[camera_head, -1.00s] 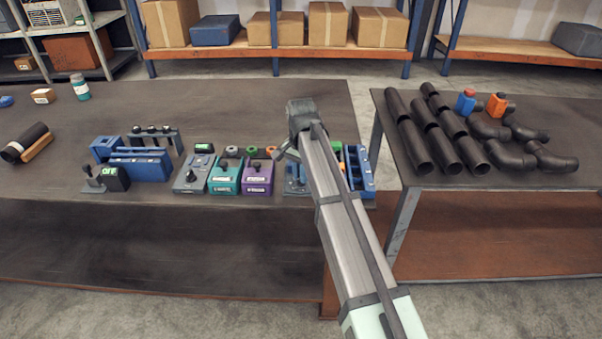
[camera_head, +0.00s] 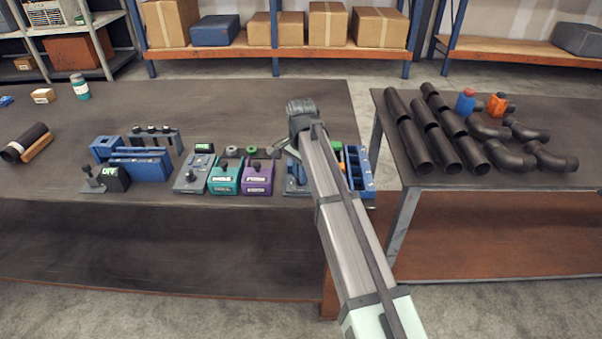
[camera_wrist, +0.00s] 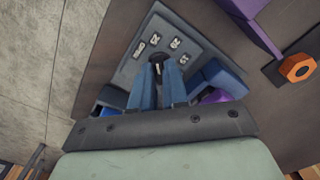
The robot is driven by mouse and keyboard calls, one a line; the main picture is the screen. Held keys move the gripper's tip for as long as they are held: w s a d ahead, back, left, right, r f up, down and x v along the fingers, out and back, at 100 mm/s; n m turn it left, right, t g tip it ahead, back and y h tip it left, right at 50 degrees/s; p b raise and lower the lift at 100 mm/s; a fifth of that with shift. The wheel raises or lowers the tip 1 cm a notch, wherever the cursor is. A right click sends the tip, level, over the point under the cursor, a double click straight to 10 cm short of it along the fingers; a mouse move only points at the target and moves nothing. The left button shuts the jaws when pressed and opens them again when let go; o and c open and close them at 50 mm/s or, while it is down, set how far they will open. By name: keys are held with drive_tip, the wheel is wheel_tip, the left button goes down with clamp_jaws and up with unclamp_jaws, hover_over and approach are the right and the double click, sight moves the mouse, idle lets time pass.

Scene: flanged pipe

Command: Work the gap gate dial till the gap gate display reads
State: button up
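My gripper (camera_wrist: 159,75) points down at a grey panel (camera_wrist: 190,65) with several small dark labels in the wrist view. Its two blue fingers stand on either side of a small dark knob (camera_wrist: 157,60); I cannot tell whether they press on it. In the head view my arm hides most of this blue-grey box (camera_head: 291,188). No label in view names the gap gate. A grey box (camera_head: 188,178) with a black knob carries a small green-lit display (camera_head: 204,147), too small to read. A black display (camera_head: 115,179) at the left reads "OFF".
A teal box (camera_head: 224,181) and a purple box (camera_head: 258,179) stand left of my arm. Blue bins (camera_head: 361,178) stand right of it. A blue rack (camera_head: 140,166) stands further left. Black pipes (camera_head: 428,128) lie on the right table. The table's front left is clear.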

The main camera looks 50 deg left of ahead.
drive_tip(key=o, duration=0.4)
wheel_tip(320, 180, up, 14)
idle(0.7)
drive_tip(key=shift+f, duration=0.1)
idle(0.4)
